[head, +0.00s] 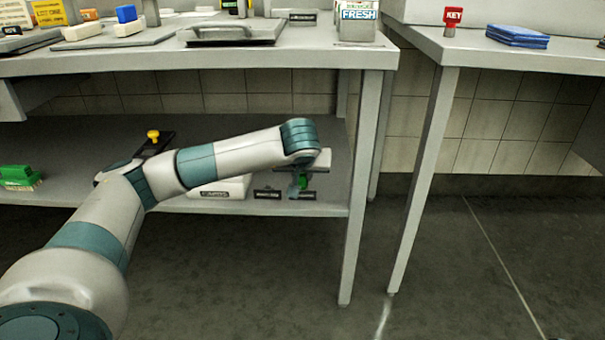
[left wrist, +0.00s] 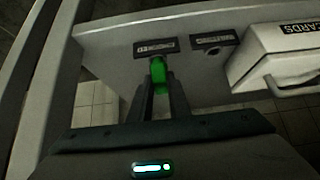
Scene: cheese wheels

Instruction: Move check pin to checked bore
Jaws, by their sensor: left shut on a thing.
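The green check pin (head: 305,181) is in my left gripper (head: 299,186), over the lower shelf near its right end. In the left wrist view the pin (left wrist: 158,72) stands between the two dark fingertips (left wrist: 160,88), which are shut on it. It is right at the dark label that appears to read CHECKED (left wrist: 155,47), upside down in that view. The checked bore is hidden by the pin and fingers. I cannot tell whether the pin's tip is in it. A second label (left wrist: 213,40) beside it has a dark bore. My right gripper is not in view.
A white box marked CARDS (left wrist: 275,55) with a handle stands beside the labels on the lower shelf (head: 230,207). A table leg (head: 366,170) is just right of my gripper. The worktop (head: 300,55) is above. A yellow knob (head: 153,134) and green brush (head: 20,175) are further left.

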